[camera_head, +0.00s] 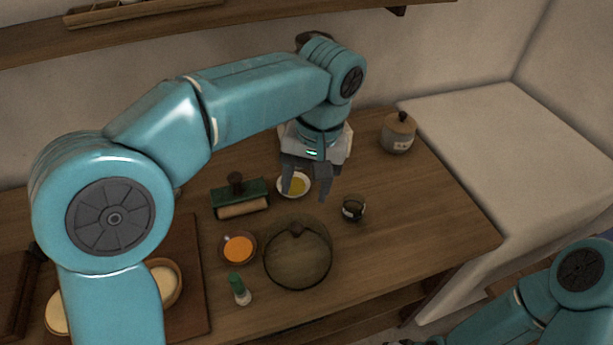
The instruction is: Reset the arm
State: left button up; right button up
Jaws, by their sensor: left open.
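My left arm comes in from the left and arches over the wooden table. My left gripper (304,190) points down above the table, its two dark fingers apart with nothing between them. Behind the left finger is a small white bowl with yellow contents (296,186), partly hidden by the finger. I cannot tell whether the finger touches it. My right arm shows at the lower right, beyond the table's edge; its gripper is not clearly seen.
The wooden table (420,225) holds a glass lid (298,262), a small dark jar (353,208), a lidded pot (398,133), a green-topped roller (240,198), an orange-filled bowl (238,249) and a green-capped bottle (239,289). A shelf (150,15) runs above.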

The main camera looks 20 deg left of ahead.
pick_arm(q)
jog(key=shift+r, duration=0.45)
